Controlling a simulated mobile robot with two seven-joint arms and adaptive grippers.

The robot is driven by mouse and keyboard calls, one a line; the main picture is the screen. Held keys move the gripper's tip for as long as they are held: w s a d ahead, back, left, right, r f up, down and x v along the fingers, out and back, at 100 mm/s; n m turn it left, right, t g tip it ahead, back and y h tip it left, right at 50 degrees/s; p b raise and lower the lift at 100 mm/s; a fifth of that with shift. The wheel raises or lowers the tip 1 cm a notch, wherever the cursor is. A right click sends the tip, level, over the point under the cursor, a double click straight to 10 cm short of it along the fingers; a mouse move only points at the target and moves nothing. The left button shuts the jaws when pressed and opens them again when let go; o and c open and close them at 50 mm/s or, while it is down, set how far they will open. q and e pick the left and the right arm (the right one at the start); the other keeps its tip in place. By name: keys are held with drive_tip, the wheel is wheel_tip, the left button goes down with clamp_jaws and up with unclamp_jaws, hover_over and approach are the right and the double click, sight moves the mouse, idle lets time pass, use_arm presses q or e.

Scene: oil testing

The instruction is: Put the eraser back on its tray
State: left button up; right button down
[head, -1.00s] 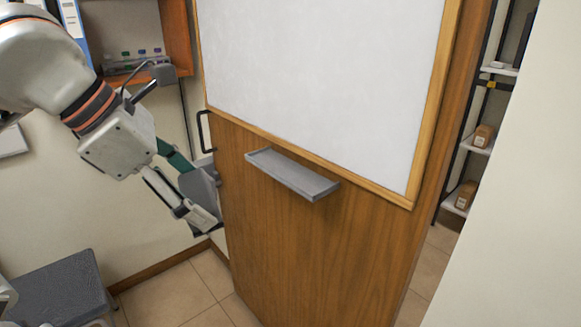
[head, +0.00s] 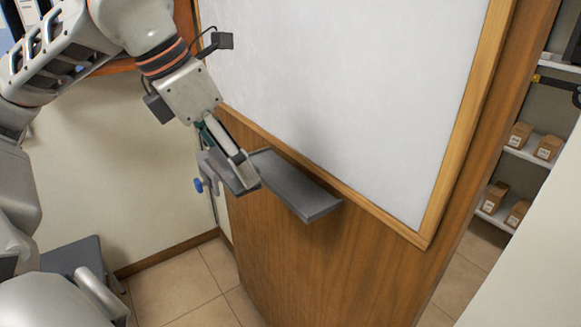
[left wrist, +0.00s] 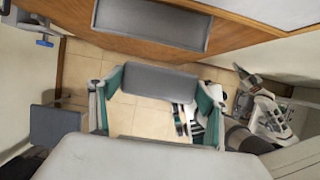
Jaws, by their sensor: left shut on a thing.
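The eraser, a grey block (left wrist: 160,82), is held between the fingers of my left gripper (left wrist: 158,98) in the left wrist view. In the head view my left gripper (head: 246,184) is shut on it at the left end of the tray, and the finger partly hides the eraser (head: 222,168). The tray (head: 298,190) is a long, empty grey ledge under the whiteboard. It also shows at the top of the left wrist view (left wrist: 150,24), apart from the eraser in the picture. The head view does not settle whether eraser and tray touch.
The whiteboard (head: 345,90) is set in a wooden panel (head: 300,270) that rises above the tray. A grey stool (head: 75,258) stands at the lower left. Shelves with brown boxes (head: 495,197) are at the right. Open tiled floor (head: 180,290) lies left of the panel.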

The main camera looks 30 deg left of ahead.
use_arm(q)
drive_tip(key=w+d, duration=0.1)
drive_tip(key=w, duration=0.2)
drive_tip(key=w+d+f+p, duration=0.1)
drive_tip(key=w+d, duration=0.1)
drive_tip(key=w, duration=0.2)
drive_tip(key=w+d+f, duration=0.1)
drive_tip(key=w, duration=0.3)
drive_tip(key=shift+d+f+p, duration=0.2)
drive_tip(key=shift+d+p, duration=0.1)
drive_tip(key=shift+p, duration=0.05)
drive_tip(key=shift+s+a+f, duration=0.1)
drive_tip(key=shift+a+f, duration=0.05)
drive_tip(key=shift+f, duration=0.45)
wheel_tip(320, 180, down, 2)
drive_tip(key=shift+f, duration=0.15)
drive_tip(key=shift+w+f+p, duration=0.2)
drive_tip(key=shift+f+p, duration=0.1)
drive_tip(key=shift+f, duration=0.3)
use_arm(e)
drive_tip(key=shift+w+r, duration=0.25)
drive_tip(key=shift+r, duration=0.55)
drive_tip(key=shift+w+r, duration=0.2)
drive_tip(key=shift+r, duration=0.55)
